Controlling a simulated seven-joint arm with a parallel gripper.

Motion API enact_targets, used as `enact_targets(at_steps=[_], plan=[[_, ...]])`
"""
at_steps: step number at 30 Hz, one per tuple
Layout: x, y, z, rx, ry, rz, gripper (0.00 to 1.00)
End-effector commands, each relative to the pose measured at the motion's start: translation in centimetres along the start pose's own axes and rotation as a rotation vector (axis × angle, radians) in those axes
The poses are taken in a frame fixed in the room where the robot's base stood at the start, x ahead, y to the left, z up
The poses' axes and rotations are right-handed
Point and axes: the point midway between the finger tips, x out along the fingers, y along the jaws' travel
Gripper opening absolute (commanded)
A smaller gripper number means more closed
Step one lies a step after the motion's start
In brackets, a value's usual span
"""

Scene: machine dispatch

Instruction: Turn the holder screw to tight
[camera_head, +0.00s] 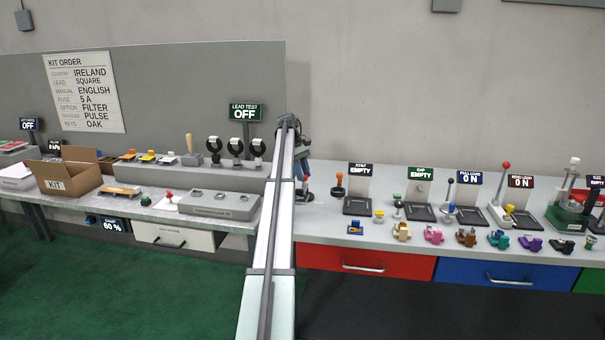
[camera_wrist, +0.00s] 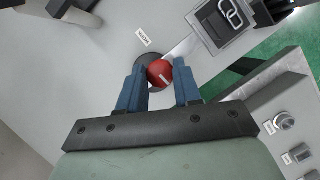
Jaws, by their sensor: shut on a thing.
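The holder screw appears to be the round red knob (camera_wrist: 159,72) with a short white mark on its face, in the wrist view. It sits over a dark round base (camera_wrist: 149,60), partly hidden by my gripper. My gripper (camera_wrist: 160,82) has its two blue fingers on either side of the red knob and is shut on it.
In the wrist view a grey block with a chain-link shape (camera_wrist: 226,20) stands close to the right of the knob. Grey knobs (camera_wrist: 285,122) show at lower right. In the head view an orange-topped stand (camera_head: 338,187) is just right of my gripper.

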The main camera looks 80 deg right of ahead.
Motion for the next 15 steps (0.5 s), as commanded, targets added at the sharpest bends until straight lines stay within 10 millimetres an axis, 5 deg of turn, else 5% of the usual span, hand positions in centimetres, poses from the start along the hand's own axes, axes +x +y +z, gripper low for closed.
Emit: enact_targets(at_steps=[4, 5, 12, 15], plan=[[0.15, 0.07, -0.05, 0.0, 0.001, 0.002, 0.03], [0.15, 0.08, -0.05, 0.0, 0.001, 0.002, 0.34], [0.1, 0.04, -0.03, -0.001, 0.001, 0.001, 0.57], [0.09, 0.03, -0.03, -0.001, 0.0, 0.001, 0.59]])
